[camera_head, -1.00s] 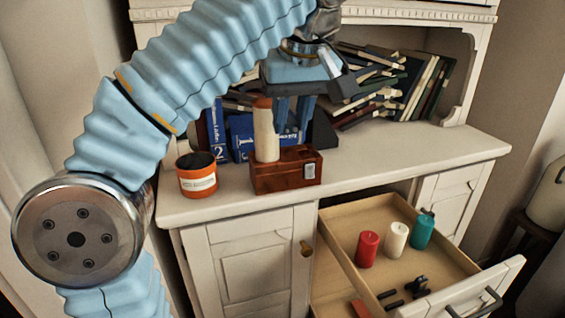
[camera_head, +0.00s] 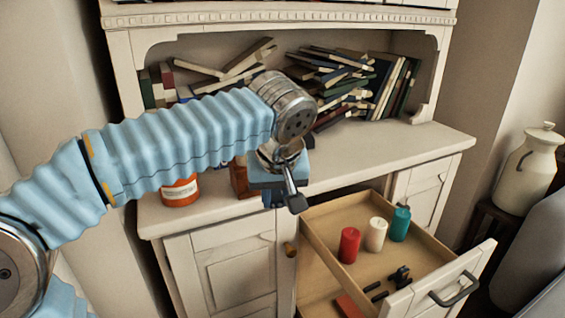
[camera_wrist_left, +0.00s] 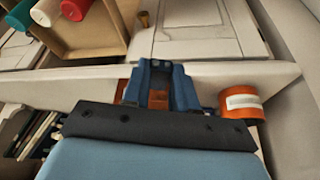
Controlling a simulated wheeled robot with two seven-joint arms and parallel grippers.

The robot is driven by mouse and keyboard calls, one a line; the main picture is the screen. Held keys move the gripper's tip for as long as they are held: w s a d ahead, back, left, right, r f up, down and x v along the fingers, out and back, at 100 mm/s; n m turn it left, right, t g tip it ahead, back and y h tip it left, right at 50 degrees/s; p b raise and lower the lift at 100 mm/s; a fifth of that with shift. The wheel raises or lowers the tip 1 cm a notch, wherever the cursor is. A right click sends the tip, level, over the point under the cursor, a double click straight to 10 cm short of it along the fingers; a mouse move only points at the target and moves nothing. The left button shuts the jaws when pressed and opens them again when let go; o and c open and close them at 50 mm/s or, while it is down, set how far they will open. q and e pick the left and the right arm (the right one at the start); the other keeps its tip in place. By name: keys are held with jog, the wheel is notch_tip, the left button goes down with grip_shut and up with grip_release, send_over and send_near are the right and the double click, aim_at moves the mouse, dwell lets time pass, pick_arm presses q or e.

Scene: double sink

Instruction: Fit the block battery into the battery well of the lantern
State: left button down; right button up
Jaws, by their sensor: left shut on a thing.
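My left gripper (camera_head: 276,198) is in front of the brown box, above the counter's front edge and left of the open drawer. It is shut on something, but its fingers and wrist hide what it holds. In the left wrist view the two blue fingers (camera_wrist_left: 162,72) point toward the cabinet front, with a little brown showing between and beside them. The brown box (camera_head: 240,178) sits on the counter, mostly covered by the gripper. I cannot make out a lantern, a battery well or a block battery. My right gripper is not in view.
An orange can (camera_head: 180,192) stands at the counter's left. The open drawer (camera_head: 325,232) holds a red (camera_head: 349,245), a cream (camera_head: 376,234) and a teal candle (camera_head: 400,223), plus small dark pieces. Books (camera_head: 395,85) fill the shelf behind. The counter's right part is clear.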

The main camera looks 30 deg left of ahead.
pick_arm(q)
jog(key=w+d+f+m+h, duration=0.1)
jog(key=w+f+m, duration=0.2)
jog(key=f, duration=1.3)
jog(key=w+d+f+m+h, duration=0.1)
jog(key=w+d+f+m, duration=0.1)
jog(key=f, duration=1.4)
jog(key=shift+w+m+t+h, duration=0.3)
jog(key=shift+w+m, duration=0.5)
jog(key=shift+w, duration=0.4)
jog(key=shift+d, duration=0.15)
